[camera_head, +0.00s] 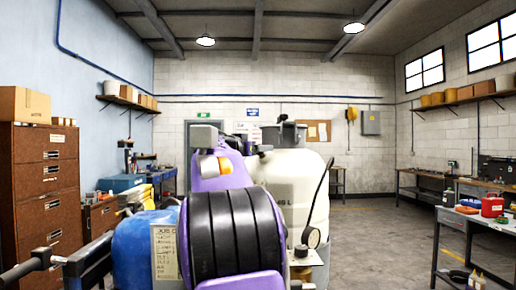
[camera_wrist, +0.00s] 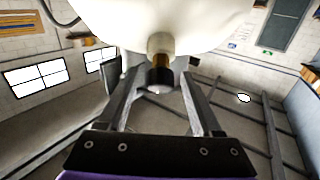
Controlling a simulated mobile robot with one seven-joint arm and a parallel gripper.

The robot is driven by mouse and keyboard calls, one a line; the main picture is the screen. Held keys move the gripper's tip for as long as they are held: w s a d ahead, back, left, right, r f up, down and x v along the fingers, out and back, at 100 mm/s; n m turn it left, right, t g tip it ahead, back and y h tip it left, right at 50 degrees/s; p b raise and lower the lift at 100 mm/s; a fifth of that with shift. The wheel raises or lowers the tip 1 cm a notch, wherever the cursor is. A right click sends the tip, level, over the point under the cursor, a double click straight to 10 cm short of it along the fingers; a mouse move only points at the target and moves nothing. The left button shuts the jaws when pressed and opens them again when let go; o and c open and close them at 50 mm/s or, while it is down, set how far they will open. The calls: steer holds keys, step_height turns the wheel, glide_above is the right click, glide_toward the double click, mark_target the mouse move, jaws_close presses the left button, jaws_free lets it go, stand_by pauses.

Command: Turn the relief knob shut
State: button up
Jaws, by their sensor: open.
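The relief knob appears to be the dark round knob (camera_wrist: 160,78) on a brass stem (camera_wrist: 160,43) in the wrist view. It sticks out from the underside of the white tank (camera_wrist: 205,18), as that tilted view shows it. My gripper (camera_wrist: 161,88) is open, with one finger on each side of the knob. I cannot tell whether either finger touches it. My gripper is hidden there, and I cannot make out the knob.
A blue tank (camera_head: 145,252) with a label plate is left of my arm. A brown drawer cabinet (camera_head: 45,190) stands at the left wall. A workbench (camera_head: 485,222) with a red can (camera_head: 492,207) is at the right. The floor (camera_head: 375,240) between the striper and that bench is clear.

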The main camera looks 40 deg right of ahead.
jaws_close()
steer(key=shift+n+t+b, duration=0.3)
steer(key=shift+n+b, duration=0.15)
steer(key=shift+n, duration=0.15)
steer(key=shift+n+t+y, duration=0.3)
steer(key=shift+n+t, duration=0.1)
steer(key=shift+n, duration=0.1)
jaws_free()
